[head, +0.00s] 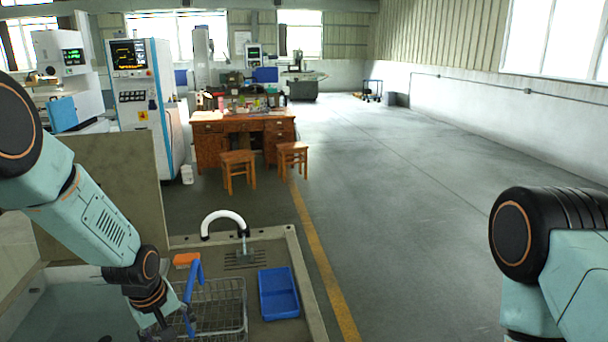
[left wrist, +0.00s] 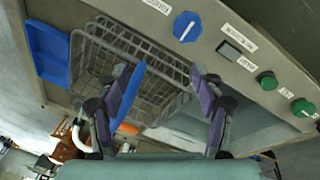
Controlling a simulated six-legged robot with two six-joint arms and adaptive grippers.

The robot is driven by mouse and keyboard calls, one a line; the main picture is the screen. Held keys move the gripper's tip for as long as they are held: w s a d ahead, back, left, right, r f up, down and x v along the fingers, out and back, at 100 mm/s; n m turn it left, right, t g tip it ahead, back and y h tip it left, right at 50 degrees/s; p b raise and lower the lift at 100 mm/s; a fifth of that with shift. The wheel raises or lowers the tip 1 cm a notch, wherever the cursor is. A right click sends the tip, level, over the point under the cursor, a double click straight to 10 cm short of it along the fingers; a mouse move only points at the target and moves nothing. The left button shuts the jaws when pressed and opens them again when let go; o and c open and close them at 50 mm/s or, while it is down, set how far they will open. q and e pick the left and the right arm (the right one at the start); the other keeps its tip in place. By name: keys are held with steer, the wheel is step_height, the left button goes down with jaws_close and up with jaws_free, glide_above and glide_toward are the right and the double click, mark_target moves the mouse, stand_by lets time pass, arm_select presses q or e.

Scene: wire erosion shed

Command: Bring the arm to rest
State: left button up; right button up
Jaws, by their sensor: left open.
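My left gripper (head: 172,325) is at the bottom of the head view, at the left side of a wire basket (head: 222,305) with a blue handle (head: 193,282). In the left wrist view the two fingers of my left gripper (left wrist: 162,78) are spread apart. The wire basket (left wrist: 150,45) shows beyond and between them. The blue handle (left wrist: 128,95) runs close by the left finger; I cannot tell if they touch. Nothing is held between the fingers. My right arm shows at the right edge of the head view, but its gripper is out of frame.
The basket stands in a sink unit with a white curved tap (head: 222,217), an orange block (head: 186,260) and a blue tray (head: 279,293). The wrist view shows a panel with a blue knob (left wrist: 187,26) and green knobs (left wrist: 268,81). The floor (head: 400,200) to the right is clear.

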arm_select(q)
steer(key=s+d+f+m+b, duration=0.1)
steer(key=f, duration=0.1)
steer(key=s+f+b, duration=0.1)
steer(key=f, duration=0.1)
steer(key=s+d+f+m+t, duration=0.1)
steer(key=f, duration=0.1)
steer(key=shift+s+d+f+m+b, duration=0.1)
steer(key=shift+s+d+m+b, duration=0.2)
steer(key=shift+s+b, duration=0.1)
steer(key=s+d+f+m+g+b, duration=0.1)
steer(key=s+d+f+m+b, duration=0.1)
steer(key=s+f+b, duration=0.8)
steer(key=s+d+f+m+g+b, duration=0.2)
steer(key=s+f+b, duration=0.9)
steer(key=s+f, duration=0.7)
steer(key=s+m, duration=0.1)
steer(key=s, duration=0.2)
steer(key=shift+f+m, duration=0.3)
steer(key=shift+f, duration=0.05)
